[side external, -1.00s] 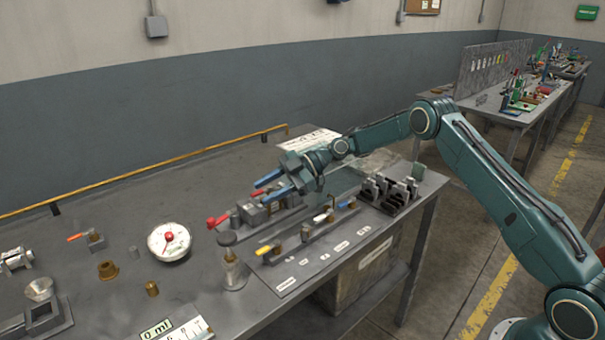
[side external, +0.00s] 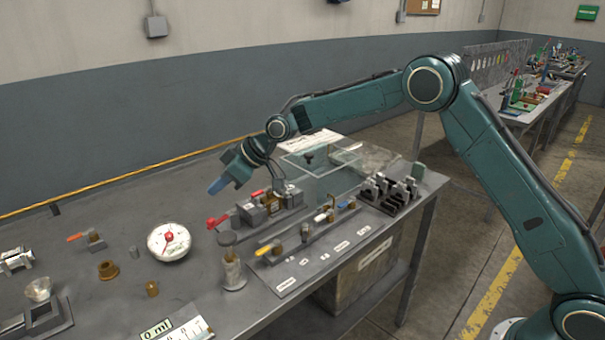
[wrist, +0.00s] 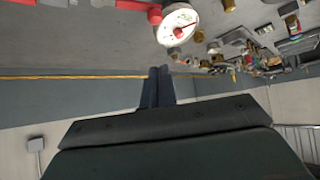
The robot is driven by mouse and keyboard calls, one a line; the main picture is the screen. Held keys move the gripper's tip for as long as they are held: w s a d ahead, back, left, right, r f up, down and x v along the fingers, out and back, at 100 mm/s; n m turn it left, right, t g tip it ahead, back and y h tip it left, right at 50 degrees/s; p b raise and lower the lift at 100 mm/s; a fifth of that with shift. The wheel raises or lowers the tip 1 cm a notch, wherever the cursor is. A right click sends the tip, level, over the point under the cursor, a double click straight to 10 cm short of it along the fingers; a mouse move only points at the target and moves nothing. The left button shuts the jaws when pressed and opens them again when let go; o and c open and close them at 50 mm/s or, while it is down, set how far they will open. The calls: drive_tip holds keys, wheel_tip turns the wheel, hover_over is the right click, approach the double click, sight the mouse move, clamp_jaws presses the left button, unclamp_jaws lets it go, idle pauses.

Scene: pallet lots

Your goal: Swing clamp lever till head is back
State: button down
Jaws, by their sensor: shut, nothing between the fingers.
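A grey clamp-like block assembly (side external: 262,209) stands on the bench in the side view, with a red-ended lever (side external: 217,222) sticking out on its left. Whether this is the clamp of the task, and how its head stands, is too small to tell. My gripper (side external: 217,186) has blue fingers and hangs in the air above and behind the red lever end, apart from it. In the wrist view my gripper (wrist: 158,72) has its two fingers together, with nothing between them.
A white dial gauge (side external: 169,242) lies left of the lever, also seen in the wrist view (wrist: 177,24). A row of small valves (side external: 310,232) and a dark rack (side external: 388,192) stand to the right. A bottle-like post (side external: 233,268) stands in front. A yellow rail (side external: 130,178) runs along the back.

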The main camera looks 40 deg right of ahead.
drive_tip(key=shift+s+a+r+m+h, duration=0.1)
drive_tip(key=shift+a+r+m+h, duration=0.2)
drive_tip(key=shift+a+r+m, duration=0.15)
drive_tip(key=shift+f, duration=0.15)
drive_tip(key=shift+x, duration=5)
drive_tip(key=shift+s+d+f, duration=0.2)
drive_tip(key=shift+s+d, duration=0.45)
drive_tip(key=shift+s+d+f, duration=0.25)
drive_tip(key=shift+s+d, duration=0.4)
